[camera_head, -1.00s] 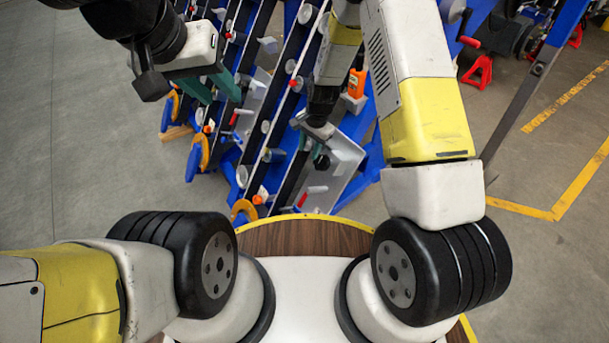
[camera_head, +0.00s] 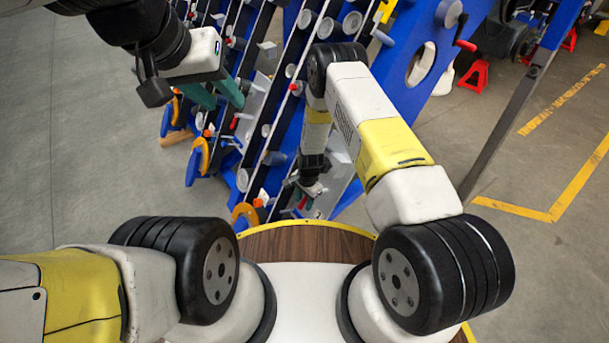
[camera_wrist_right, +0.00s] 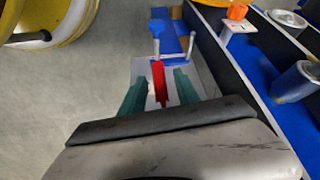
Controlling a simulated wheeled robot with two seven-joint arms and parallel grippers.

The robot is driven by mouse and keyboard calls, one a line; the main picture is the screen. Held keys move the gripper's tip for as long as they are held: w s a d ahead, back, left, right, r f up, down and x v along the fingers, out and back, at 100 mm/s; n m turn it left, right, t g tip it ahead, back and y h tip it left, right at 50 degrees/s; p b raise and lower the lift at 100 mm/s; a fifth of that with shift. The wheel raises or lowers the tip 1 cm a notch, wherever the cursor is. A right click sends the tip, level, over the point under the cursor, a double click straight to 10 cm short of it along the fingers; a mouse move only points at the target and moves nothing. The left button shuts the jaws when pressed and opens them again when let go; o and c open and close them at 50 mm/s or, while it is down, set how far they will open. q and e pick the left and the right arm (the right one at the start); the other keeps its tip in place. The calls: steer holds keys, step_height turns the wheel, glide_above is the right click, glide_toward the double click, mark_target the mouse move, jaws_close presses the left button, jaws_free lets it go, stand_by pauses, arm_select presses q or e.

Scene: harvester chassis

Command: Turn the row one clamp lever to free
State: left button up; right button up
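In the right wrist view a red lever (camera_wrist_right: 160,82) lies over a pale plate (camera_wrist_right: 142,68). My right gripper (camera_wrist_right: 159,90) is open, with one green finger on each side of the lever. Gaps show between lever and fingers, so it is not gripped. In the head view my right gripper (camera_head: 310,197) is low at the near end of the rack, and a red lever (camera_head: 303,203) partly shows beside it. My left gripper (camera_head: 216,98) is open and empty, its green fingers apart above the rack's left part. Another red lever (camera_head: 234,122) is just below its fingertips.
The blue slanted rack (camera_head: 345,100) carries several rails, discs and knobs. Orange-and-blue wheels (camera_head: 198,158) line the rack's left side. Grey floor (camera_head: 80,130) on the left is clear.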

steer(key=shift+f, duration=0.35)
jaws_close()
steer(key=shift+w, duration=0.1)
stand_by(1.1)
